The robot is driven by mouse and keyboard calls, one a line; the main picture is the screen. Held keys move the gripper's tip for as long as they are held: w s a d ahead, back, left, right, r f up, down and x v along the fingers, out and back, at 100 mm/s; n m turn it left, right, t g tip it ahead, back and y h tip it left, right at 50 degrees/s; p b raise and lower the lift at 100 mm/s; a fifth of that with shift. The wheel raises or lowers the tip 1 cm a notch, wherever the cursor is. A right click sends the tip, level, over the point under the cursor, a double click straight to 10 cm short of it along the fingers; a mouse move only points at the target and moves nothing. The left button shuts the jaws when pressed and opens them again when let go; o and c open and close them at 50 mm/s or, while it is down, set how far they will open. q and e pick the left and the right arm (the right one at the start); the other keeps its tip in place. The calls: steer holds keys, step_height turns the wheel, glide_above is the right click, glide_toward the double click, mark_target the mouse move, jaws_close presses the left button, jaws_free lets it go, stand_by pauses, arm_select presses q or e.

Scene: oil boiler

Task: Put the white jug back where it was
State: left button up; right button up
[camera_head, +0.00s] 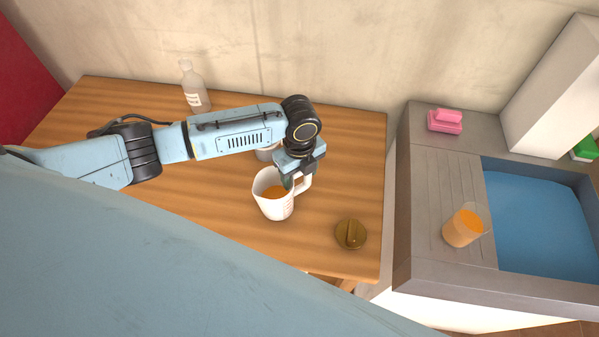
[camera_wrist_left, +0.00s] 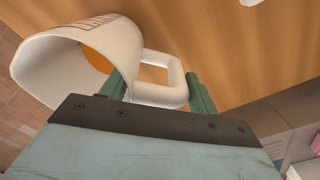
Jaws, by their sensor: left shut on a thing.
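The white jug (camera_head: 271,201) has orange liquid in it and red marks on its side. It is over the right part of the wooden table in the head view; I cannot tell whether its base touches the wood. My left gripper (camera_head: 293,182) is shut on the jug's handle, on the jug's right side. In the left wrist view the jug (camera_wrist_left: 62,64) looks tilted at the left, with its handle (camera_wrist_left: 172,80) between the green fingers (camera_wrist_left: 158,90). My right gripper is not in view.
A brass-coloured round lid (camera_head: 351,234) lies near the right edge of the wooden table (camera_head: 340,150). A bottle (camera_head: 194,88) stands at the back. A pale container (camera_head: 266,154) is partly hidden behind my arm. A glass of orange liquid (camera_head: 464,227) stands beside the sink basin (camera_head: 540,215); a pink sponge (camera_head: 445,121) lies behind.

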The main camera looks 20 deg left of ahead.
arm_select(q)
steer(key=shift+f, duration=0.1)
steer(key=o, duration=1.6)
step_height(320, 180, up, 12)
steer(key=shift+r+p, duration=0.15)
steer(key=shift+p, duration=0.4)
